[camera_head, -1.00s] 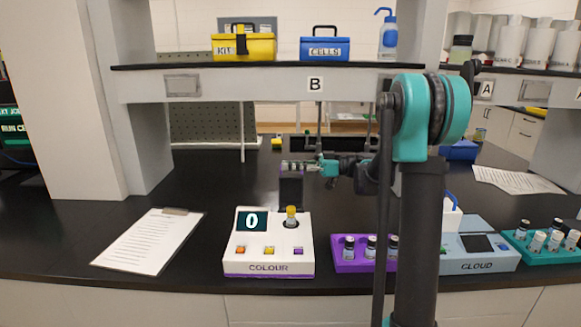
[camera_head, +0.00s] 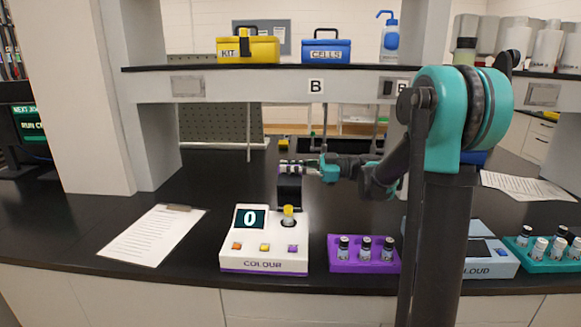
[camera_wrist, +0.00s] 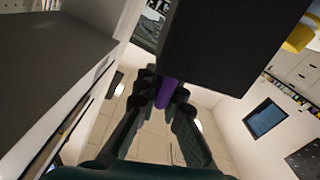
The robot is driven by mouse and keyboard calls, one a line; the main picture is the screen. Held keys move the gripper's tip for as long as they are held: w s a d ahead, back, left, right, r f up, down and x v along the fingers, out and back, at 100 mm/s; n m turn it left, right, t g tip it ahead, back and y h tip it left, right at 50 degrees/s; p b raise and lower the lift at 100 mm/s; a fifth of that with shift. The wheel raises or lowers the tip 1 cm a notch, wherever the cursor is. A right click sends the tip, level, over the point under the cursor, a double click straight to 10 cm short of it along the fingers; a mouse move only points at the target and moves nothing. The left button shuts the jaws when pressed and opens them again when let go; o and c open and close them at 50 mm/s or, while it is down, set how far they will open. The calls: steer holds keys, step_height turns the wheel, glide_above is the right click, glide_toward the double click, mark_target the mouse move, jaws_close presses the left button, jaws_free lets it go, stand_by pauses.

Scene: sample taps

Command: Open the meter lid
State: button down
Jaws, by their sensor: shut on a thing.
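The white COLOUR meter (camera_head: 264,258) stands on the black bench, its display reading 0. Its dark lid (camera_head: 290,190) stands raised at the back of the meter, behind the well. A yellow-capped vial (camera_head: 288,215) shows in the uncovered well. My gripper (camera_head: 296,167) is at the lid's upper end. In the wrist view the fingers (camera_wrist: 166,88) are shut on a purple tab (camera_wrist: 166,93) at the edge of the large black lid (camera_wrist: 225,45). The lid's hinge cannot be made out.
A purple rack (camera_head: 364,262) with dark-capped vials stands right of the meter. The CLOUD meter (camera_head: 487,262) and a teal rack (camera_head: 540,262) are farther right. A clipboard (camera_head: 150,236) lies at left. A shelf (camera_head: 250,88) with toolboxes overhangs the bench behind.

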steer(key=shift+s, duration=0.35)
steer(key=c, duration=1.6)
jaws_free()
steer(key=shift+c, duration=0.2)
steer(key=shift+d, duration=0.1)
steer(key=d, duration=1.2)
